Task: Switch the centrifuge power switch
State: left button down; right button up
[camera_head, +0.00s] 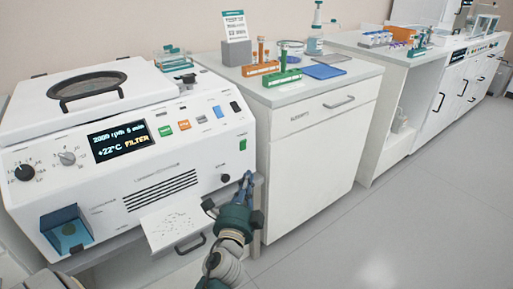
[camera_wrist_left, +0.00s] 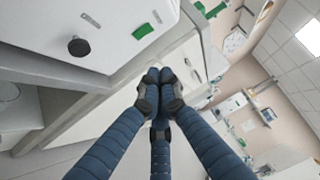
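The white centrifuge (camera_head: 130,150) stands at the left with a lit display (camera_head: 120,140). A green switch (camera_head: 243,144) sits at the right end of its front panel, with a black switch (camera_head: 235,107) above it. I cannot read labels marking which is the power switch. The green switch also shows in the left wrist view (camera_wrist_left: 143,31). My left gripper (camera_head: 246,179) is in front of the panel's lower right corner, below the green switch and apart from it. Its blue fingers (camera_wrist_left: 158,82) are drawn together at the tips, with nothing seen between them. My right gripper is not in view.
A black knob (camera_head: 225,178) is just left of my left gripper. A white cabinet (camera_head: 320,150) stands to the right, carrying tube racks (camera_head: 282,78) and a blue tray (camera_head: 324,72). The floor (camera_head: 420,220) at the right is clear.

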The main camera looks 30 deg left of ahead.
pick_arm(q)
send_near(247, 140)
jog(key=w+d, duration=0.2)
jog(key=w, duration=0.2)
jog(key=shift+w+a+p, duration=0.3)
jog(key=shift+w+a, duration=0.05)
jog(key=shift+a, duration=0.55)
jog(key=shift+w+a+p, duration=0.3)
jog(key=shift+a, duration=0.6)
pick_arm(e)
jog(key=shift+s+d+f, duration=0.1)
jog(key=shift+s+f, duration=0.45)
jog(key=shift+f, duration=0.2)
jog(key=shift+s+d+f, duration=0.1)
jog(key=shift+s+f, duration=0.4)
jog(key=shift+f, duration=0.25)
pick_arm(q)
jog(key=shift+w+a+r, duration=0.15)
jog(key=shift+a+r, duration=0.15)
jog(key=shift+a, duration=0.1)
jog(key=shift+d+f, duration=0.1)
jog(key=r+v, duration=0.1)
jog(key=v, duration=1.1)
jog(key=shift+f, duration=0.45)
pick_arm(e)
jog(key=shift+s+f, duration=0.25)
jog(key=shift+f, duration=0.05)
